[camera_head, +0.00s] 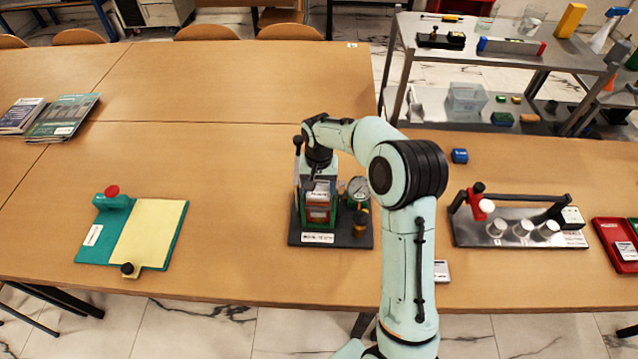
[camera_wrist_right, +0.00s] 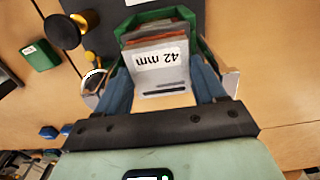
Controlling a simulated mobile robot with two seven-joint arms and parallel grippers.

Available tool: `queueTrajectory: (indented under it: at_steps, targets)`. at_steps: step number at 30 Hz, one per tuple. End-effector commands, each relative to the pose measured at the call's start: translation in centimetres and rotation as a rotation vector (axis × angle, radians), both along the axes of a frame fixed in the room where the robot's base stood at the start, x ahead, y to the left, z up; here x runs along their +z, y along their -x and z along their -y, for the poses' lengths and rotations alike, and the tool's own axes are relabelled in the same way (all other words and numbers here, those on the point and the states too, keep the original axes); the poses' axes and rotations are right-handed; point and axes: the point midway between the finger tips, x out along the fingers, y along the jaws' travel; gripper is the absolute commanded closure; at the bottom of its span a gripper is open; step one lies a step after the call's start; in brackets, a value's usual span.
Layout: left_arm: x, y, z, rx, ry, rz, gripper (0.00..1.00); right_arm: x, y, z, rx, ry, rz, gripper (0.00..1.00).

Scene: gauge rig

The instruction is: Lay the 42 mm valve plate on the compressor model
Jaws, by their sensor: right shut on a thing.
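The compressor model (camera_head: 306,222) has a green housing with red inside and stands on a dark base plate (camera_head: 330,242) near the front of the table. In the right wrist view its green housing (camera_wrist_right: 150,16) is just beyond my fingertips. My right gripper (camera_wrist_right: 165,75) is shut on the valve plate (camera_wrist_right: 165,82), a light grey piece whose "42 mm" label reads upside down. In the head view the gripper (camera_head: 318,180) is right over the model, with the plate (camera_head: 319,190) at its top. I cannot tell whether the plate touches the model. My left gripper is not in view.
A round gauge (camera_head: 357,187) and a black-and-yellow knob (camera_head: 361,222) stand right of the housing, a white lever (camera_head: 297,165) left. A metal rig with white cylinders (camera_head: 520,238) and a red tray (camera_head: 606,236) are farther right. A teal board (camera_head: 95,248) lies left. Table between is clear.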

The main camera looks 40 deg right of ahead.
Motion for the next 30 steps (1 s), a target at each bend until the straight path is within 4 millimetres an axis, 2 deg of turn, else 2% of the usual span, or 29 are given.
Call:
queueTrajectory:
  at_steps: [11,28,29,30]
  targets:
    - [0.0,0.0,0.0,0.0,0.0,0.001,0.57,0.0,0.0,0.0,0.0,0.001,0.001,0.66]
    - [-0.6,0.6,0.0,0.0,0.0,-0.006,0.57,-1.1,0.0,0.0,0.001,0.0,0.0,0.66]
    - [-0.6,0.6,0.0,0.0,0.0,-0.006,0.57,-1.2,0.0,0.0,0.001,0.0,0.0,0.27]
    - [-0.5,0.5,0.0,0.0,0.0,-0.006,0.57,-1.1,0.0,0.0,0.001,0.0,0.0,0.14]
